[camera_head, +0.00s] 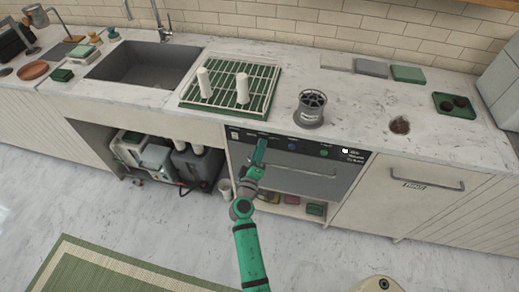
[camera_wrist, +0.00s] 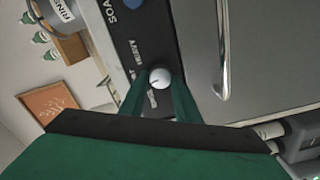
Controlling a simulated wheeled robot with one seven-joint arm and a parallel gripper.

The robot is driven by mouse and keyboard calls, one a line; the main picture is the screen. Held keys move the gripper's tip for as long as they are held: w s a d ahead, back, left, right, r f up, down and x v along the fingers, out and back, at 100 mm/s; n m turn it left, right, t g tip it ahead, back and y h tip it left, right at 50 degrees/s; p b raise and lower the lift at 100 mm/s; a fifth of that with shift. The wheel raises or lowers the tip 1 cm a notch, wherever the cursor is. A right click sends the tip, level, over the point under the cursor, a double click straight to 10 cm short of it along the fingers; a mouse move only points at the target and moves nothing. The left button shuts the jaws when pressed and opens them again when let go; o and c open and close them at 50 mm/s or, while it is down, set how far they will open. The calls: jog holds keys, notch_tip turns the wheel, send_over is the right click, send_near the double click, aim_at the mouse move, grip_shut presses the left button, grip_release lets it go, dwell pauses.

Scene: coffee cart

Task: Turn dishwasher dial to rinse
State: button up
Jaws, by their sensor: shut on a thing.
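The dishwasher (camera_head: 310,174) sits under the counter, with a grey door, a long handle and a dark control panel (camera_head: 307,150) along its top edge. My green gripper (camera_head: 261,145) is at the left part of this panel. In the wrist view, a small pale round dial (camera_wrist: 160,77) with a dark mark sits between the two fingertips, and my gripper (camera_wrist: 160,86) is shut on it. A label reading HEAVY is beside the dial on the panel. In the head view my gripper hides the dial.
A grey cylinder (camera_head: 311,110) stands on the counter above the panel. A white dish rack (camera_head: 232,82) is to its left. The door handle (camera_wrist: 223,50) runs close to the right finger in the wrist view.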

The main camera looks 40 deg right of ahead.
jog(key=n, duration=0.5)
jog(key=shift+f+n, duration=0.1)
jog(key=shift+n, duration=0.2)
jog(key=shift+f+n, duration=0.1)
jog(key=shift+n, duration=2.1)
jog(key=o, duration=1)
jog(key=shift+o, duration=0.2)
jog(key=v, duration=1.1)
